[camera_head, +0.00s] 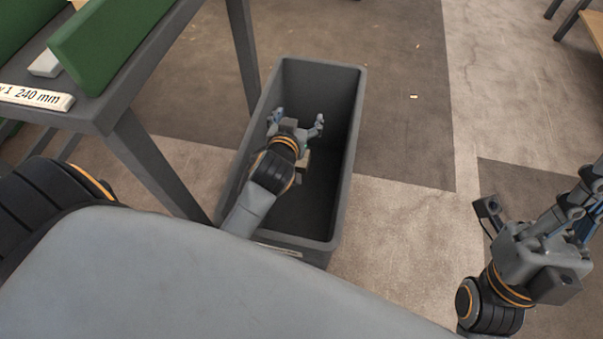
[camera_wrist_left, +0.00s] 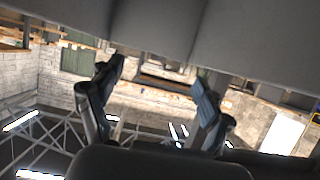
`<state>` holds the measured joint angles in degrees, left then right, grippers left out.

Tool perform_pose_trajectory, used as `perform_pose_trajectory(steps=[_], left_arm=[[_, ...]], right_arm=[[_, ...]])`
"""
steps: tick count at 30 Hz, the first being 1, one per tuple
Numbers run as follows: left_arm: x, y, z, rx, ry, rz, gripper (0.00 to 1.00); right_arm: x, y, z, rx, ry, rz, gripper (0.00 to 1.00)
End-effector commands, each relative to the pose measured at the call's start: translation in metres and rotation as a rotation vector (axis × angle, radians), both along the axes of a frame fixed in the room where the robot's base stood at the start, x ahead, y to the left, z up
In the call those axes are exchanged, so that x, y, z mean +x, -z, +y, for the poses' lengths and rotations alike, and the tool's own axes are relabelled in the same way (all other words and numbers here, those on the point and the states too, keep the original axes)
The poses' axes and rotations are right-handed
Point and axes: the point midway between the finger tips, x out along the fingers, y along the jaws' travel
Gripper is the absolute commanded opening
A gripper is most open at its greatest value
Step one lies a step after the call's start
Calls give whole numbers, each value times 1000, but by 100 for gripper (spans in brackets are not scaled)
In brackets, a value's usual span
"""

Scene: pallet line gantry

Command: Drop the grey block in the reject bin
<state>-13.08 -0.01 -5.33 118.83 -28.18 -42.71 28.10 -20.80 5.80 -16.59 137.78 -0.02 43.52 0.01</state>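The reject bin is the deep grey open bin (camera_head: 349,165) on the floor in the middle of the head view. My left gripper (camera_head: 297,121) is over its opening, with its two fingers spread apart. In the left wrist view the fingers (camera_wrist_left: 158,85) are also apart, with nothing seen between them. A small pale grey block (camera_head: 45,64) lies on the table at the upper left. I cannot tell whether it is the task's block. A tan patch beside my left wrist is too small to identify. My right gripper (camera_head: 582,205) is at the right, clear of the bin, its fingertips partly cut off.
The grey-framed table (camera_head: 105,110) stands left of the bin, with a green panel (camera_head: 105,45) and a "240 mm" label (camera_head: 36,97) on top. Its legs stand close to the bin. Carpeted floor right of the bin is mostly clear.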

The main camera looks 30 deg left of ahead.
Motion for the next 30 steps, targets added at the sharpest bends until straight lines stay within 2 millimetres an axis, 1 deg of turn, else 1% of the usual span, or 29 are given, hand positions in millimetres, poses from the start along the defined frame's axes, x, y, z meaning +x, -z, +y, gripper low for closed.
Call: perform_pose_trajectory(steps=[8, 11, 14, 21, 24, 27, 30], left_arm=[[-1, 0, 0, 0, 0, 1, 80], [-7, -2, -2, -1, 0, 2, 80], [-21, -8, -6, -4, 0, 1, 80], [-69, -27, -18, -4, 0, 3, 80], [-85, -35, -22, -2, -2, 3, 80], [-97, -40, -25, -3, 0, 1, 80], [-104, -44, -27, 0, 0, 0, 80]], right_arm=[[1, 0, 0, 1, -1, 2, 0], [1, 0, 0, 1, -1, 2, 0], [1, 0, 0, 1, -1, 2, 0], [0, 0, 0, -1, 0, 2, 0], [0, 0, 0, -1, 0, 2, 0], [0, 0, 0, -1, 0, 2, 0], [0, 0, 0, -1, 0, 2, 0]])
